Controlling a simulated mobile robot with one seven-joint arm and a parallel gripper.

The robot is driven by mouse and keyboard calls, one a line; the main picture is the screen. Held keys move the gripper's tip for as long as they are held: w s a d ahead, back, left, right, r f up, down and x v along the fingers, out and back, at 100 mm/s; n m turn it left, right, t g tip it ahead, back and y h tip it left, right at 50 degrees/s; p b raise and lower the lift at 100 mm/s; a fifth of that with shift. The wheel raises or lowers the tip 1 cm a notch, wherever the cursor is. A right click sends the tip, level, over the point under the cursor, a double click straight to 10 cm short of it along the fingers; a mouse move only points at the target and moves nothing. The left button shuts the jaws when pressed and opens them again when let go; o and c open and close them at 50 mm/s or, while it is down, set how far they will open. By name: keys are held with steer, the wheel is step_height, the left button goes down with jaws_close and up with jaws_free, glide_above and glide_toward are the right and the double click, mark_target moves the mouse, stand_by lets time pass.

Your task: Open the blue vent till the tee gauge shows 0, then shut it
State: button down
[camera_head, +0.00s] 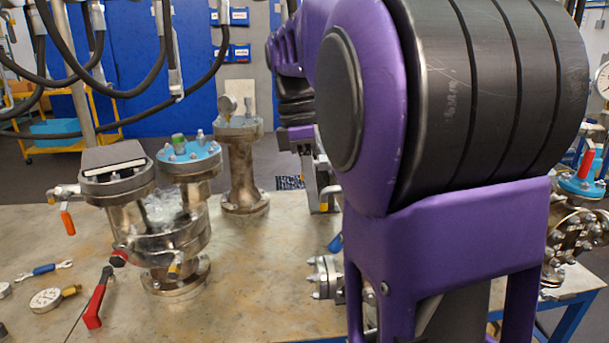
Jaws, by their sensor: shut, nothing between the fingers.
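My gripper (326,205) shows at the end of my purple arm, left of the large arm joint. It is shut and empty, pointing down above the table. A blue handle-like piece (335,243) shows just below it, partly hidden by my arm; it may be the blue vent. The gripper looks apart from it. A flanged metal fitting (323,277) sits below that, also partly hidden. Another gauge (603,80) is cut off at the right edge. I cannot tell which is the tee gauge, and no reading is legible.
A vessel with two flanged necks (170,235) stands at left, with an orange-handled valve (68,220) and a red lever (96,300). A loose gauge (46,299) and wrench (44,270) lie on the table (245,290). Black hoses (130,90) hang at upper left.

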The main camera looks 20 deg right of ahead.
steer(key=shift+s+d+f+b, duration=0.2)
steer(key=shift+s+d+f, duration=0.25)
steer(key=shift+f, duration=0.3)
steer(key=shift+s+d+f+b, duration=0.15)
steer(key=shift+s+d+f, duration=0.05)
steer(key=shift+d+f, duration=0.45)
steer(key=shift+s+d+f+b, duration=0.2)
steer(key=shift+s+d+f, duration=0.2)
steer(key=shift+f, duration=0.4)
steer(key=shift+d+f+h+p, duration=0.15)
steer(key=shift+f+h+p, duration=0.2)
steer(key=shift+h, duration=0.25)
steer(key=shift+d+f+g+h+p, duration=0.2)
steer(key=shift+f+g+h+p, duration=0.15)
steer(key=shift+h+p, duration=0.2)
steer(key=h, duration=0.1)
steer(key=d+f+h+p, duration=0.1)
steer(key=g+h, duration=0.1)
steer(key=shift+s+d+f+h+p, duration=0.2)
steer(key=shift+s+f+h+p, duration=0.05)
steer(key=shift+f+p, duration=0.15)
steer(key=shift+s+d+f+m+g+h, duration=0.1)
steer(key=shift+d+f+m+g+h, duration=0.15)
steer(key=shift+h, duration=0.5)
steer(key=shift+d+m+g+h, duration=0.15)
steer(key=shift+g+h, duration=0.15)
steer(key=shift+h, duration=0.45)
steer(key=shift+p, duration=0.4)
